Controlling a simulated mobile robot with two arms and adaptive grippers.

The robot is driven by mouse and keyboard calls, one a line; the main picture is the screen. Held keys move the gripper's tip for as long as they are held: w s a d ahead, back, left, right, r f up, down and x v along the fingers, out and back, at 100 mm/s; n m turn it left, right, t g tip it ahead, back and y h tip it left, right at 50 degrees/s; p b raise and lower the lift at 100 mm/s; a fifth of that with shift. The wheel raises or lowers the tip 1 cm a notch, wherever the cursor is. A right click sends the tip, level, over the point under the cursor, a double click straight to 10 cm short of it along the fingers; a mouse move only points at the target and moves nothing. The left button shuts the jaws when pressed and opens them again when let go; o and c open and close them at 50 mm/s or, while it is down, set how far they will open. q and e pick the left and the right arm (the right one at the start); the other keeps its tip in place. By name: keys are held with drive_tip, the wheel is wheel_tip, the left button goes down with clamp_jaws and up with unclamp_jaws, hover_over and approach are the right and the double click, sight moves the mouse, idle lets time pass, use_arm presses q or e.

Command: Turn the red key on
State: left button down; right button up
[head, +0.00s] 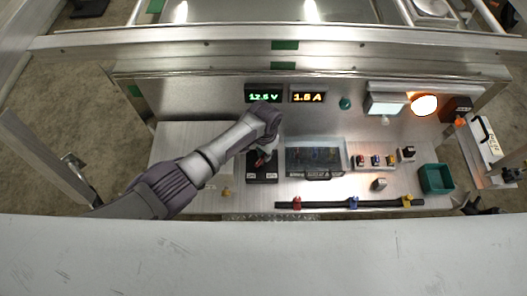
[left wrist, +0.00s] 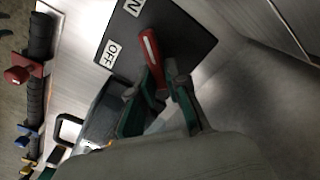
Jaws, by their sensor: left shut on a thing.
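The red key (left wrist: 151,52) is a red lever with a pale stripe on a black switch box, which shows in the left wrist view (left wrist: 175,30) and in the head view (head: 262,178). The box bears a white OFF label (left wrist: 110,53) and a second label cut off at the frame's top, ending in N. My left gripper (left wrist: 160,92) is shut on the red key, one finger on each side. In the head view the left gripper (head: 265,152) reaches down over the box and partly hides the key. My right gripper is not seen.
A clear-lidded box (head: 315,158) stands close right of the switch box. Further right are small coloured switches (head: 375,161) and a green bin (head: 436,179). A black bar with coloured clips (head: 325,205) lies along the front. Displays (head: 264,94) and a lit orange lamp (head: 424,105) are behind.

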use_arm(q)
drive_tip(key=shift+d+m, duration=0.1)
drive_tip(key=shift+m, duration=0.6)
drive_tip(key=c, duration=1.2)
unclamp_jaws()
drive_tip(key=shift+o, duration=0.2)
wheel_tip(320, 180, up, 12)
drive_tip(key=shift+s, duration=0.1)
